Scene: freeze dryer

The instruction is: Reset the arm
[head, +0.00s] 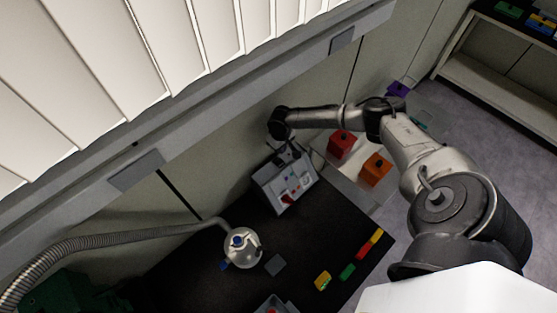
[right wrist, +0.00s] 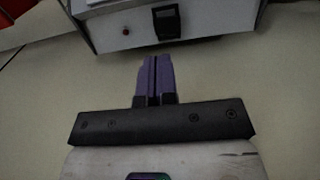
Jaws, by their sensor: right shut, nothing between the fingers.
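My right arm comes in from the right and stretches left across the head view. Its right gripper (head: 289,153) is small and dark there, beside the white device on the black bench; its fingers are hard to make out. In the right wrist view the two purple fingers of my right gripper (right wrist: 155,78) are shut together with nothing between them. My left gripper is not in view.
The white device (head: 265,190) stands on the black bench (head: 220,285). Small coloured blocks (head: 347,271) lie near the front edge. Red (head: 342,144) and orange (head: 376,168) boxes stand under my arm.

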